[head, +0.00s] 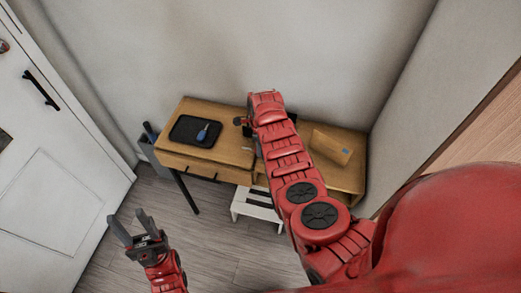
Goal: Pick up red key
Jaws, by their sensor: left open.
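I cannot make out a red key for certain. A small dark red piece (240,121) shows at the left edge of my right arm, over the desk; I cannot tell whether it is a key or part of my arm. A blue key-like object (203,132) lies on a black tray (184,140) on the wooden desk (226,150). My left gripper (128,218) is open and empty, low over the floor at the lower left, well apart from the desk. My right arm reaches across the desk, and its gripper is hidden.
A wooden box-like item (331,148) with a blue mark stands on the right part of the desk. A white stool with black stripes (246,203) stands below. A grey bin (150,150) is beside the desk. A white door (50,170) is at the left. Floor before it is clear.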

